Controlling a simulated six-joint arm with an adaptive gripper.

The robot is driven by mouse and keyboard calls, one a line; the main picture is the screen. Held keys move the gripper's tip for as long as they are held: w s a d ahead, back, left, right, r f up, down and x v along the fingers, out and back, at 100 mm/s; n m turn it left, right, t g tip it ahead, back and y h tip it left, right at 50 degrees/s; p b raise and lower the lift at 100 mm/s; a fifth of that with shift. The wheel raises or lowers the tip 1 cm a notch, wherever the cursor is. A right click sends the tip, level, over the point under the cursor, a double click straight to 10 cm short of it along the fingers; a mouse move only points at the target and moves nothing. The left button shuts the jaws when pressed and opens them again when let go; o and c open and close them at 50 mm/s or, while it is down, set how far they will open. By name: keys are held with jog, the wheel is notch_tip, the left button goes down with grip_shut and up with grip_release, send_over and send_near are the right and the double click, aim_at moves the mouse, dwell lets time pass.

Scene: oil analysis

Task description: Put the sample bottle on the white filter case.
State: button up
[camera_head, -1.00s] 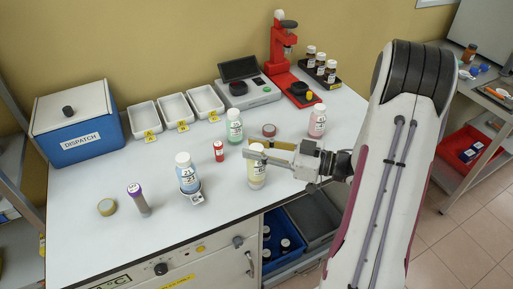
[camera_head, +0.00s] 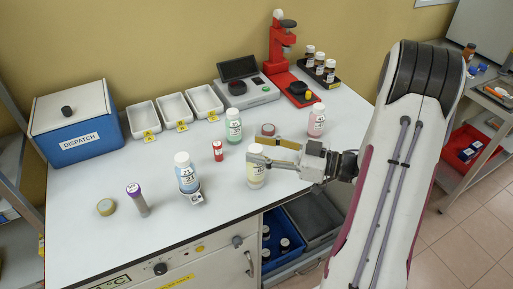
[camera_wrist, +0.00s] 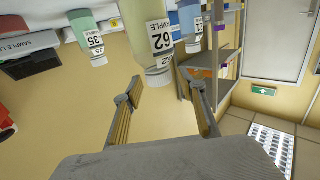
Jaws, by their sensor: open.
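The pale yellow sample bottle (camera_head: 256,173), labelled 62, stands upright on the bench. It also shows in the wrist view (camera_wrist: 150,40). My gripper (camera_head: 255,149) is open, its fingers pointing left at the bottle's upper part. In the wrist view my fingers (camera_wrist: 158,90) are spread wide, with the bottle ahead between their tips; I cannot tell whether either touches it. Other sample bottles are blue (camera_head: 187,175), green (camera_head: 233,127) and pink (camera_head: 316,122). A small white case (camera_head: 196,198) is at the blue bottle's foot; I cannot tell whether it is the filter case.
A small red bottle (camera_head: 218,152), a reddish round piece (camera_head: 267,130), a purple-capped tube (camera_head: 138,199) and a beige disc (camera_head: 105,207) are on the bench. White trays (camera_head: 145,118), a scale (camera_head: 247,94) and the dispatch box (camera_head: 77,126) line the back. The front-left bench is mostly free.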

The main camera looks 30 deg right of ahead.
jog(key=v, duration=1)
jog(key=shift+d, duration=0.2)
jog(key=shift+s, duration=0.1)
dwell(0.4)
jog(key=w+d+r+m+h, duration=0.15)
jog(key=w+r+h, duration=0.25)
jog(key=w+h, duration=0.6)
notch_tip(320, 180, up, 8)
jog(key=m+h, duration=0.3)
jog(key=h, duration=0.2)
jog(key=s+a+f+m+g+y, duration=0.1)
jog(key=s+a+m+g, duration=0.1)
jog(key=s+a, duration=0.8)
jog(key=s+a+f+m+g+y, duration=0.2)
jog(key=s+a+g, duration=0.3)
jog(key=s+a, duration=0.5)
jog(key=s, duration=0.5)
